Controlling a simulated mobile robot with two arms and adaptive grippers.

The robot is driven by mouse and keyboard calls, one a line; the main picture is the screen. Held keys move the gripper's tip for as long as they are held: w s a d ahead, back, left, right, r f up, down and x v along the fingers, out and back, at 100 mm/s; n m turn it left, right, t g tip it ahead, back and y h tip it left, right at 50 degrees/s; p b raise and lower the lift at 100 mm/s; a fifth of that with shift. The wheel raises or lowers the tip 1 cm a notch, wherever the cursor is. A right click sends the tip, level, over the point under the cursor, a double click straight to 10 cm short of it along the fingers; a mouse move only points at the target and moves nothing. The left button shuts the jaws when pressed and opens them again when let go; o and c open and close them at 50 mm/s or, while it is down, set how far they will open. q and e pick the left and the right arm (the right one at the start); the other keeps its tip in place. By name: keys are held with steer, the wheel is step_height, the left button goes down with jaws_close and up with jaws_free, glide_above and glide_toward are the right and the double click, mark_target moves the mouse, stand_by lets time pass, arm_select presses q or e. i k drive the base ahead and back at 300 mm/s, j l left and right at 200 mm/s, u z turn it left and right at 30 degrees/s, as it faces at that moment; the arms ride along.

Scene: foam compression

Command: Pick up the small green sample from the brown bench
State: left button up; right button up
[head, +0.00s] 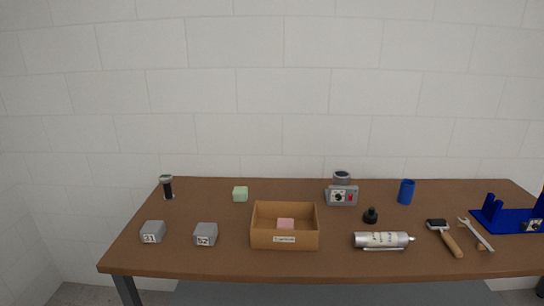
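The small green sample (240,194) is a pale green block. It sits on the brown bench (200,259) toward the back, left of the middle. It stands apart from other things, behind and to the left of the wooden box. Neither of my grippers shows in the head view.
An open wooden box (263,238) with a pink block (285,224) is in front. Grey blocks marked 31 (152,232) and 52 (205,234) stand front left. A dark cylinder (168,188) is back left. A grey device (342,195), blue cup (406,192) and metal canister (381,240) are right.

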mark_target(240, 194)
steer(key=i+j, duration=0.15)
steer(key=j, duration=0.25)
steer(key=i+j+z, duration=0.1)
steer(key=j, duration=0.3)
steer(key=i+j, duration=0.2)
steer(key=j, duration=0.2)
steer(key=i+j+z, duration=0.1)
steer(key=j, duration=0.3)
steer(key=i, duration=0.05)
